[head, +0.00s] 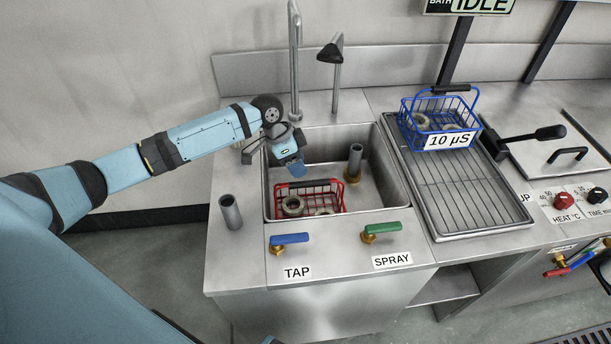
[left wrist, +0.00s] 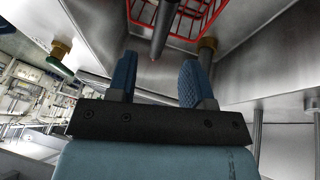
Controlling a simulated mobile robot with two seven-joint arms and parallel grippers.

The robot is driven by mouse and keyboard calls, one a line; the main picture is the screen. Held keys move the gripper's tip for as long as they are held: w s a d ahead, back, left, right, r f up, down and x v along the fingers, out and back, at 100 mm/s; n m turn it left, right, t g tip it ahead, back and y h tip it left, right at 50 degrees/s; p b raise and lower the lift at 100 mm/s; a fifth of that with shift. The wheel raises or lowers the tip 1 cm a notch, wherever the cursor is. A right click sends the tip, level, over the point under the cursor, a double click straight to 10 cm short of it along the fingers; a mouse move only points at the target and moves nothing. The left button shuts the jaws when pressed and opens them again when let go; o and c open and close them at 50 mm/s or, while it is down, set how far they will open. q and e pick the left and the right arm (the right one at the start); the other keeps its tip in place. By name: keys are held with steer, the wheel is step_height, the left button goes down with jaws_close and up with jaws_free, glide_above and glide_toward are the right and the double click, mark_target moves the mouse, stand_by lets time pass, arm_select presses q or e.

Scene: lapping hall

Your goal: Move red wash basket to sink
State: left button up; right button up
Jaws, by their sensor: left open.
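The red wash basket (head: 337,195) stands inside the sink (head: 386,213), in the front left of the basin, with ring-shaped parts in it. My left gripper (head: 294,166) is above the basket's back left side, pointing down, open and apart from it. In the left wrist view the blue fingers of my left gripper (left wrist: 160,82) are spread with nothing clasped between them. The red basket's wires (left wrist: 208,12) show beyond the fingertips. A dark bar lies just past them there; I cannot tell whether it is the basket's handle. My right gripper is out of view.
A tall tap (head: 295,60) and a shorter spout (head: 337,75) rise behind the sink. A standpipe (head: 355,162) stands in the basin. Blue TAP (head: 289,239) and green SPRAY (head: 382,228) levers line the front. A blue basket (head: 408,128) sits on the drainer (head: 455,190).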

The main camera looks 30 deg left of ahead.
arm_select(q)
steer(key=shift+v, duration=1.95)
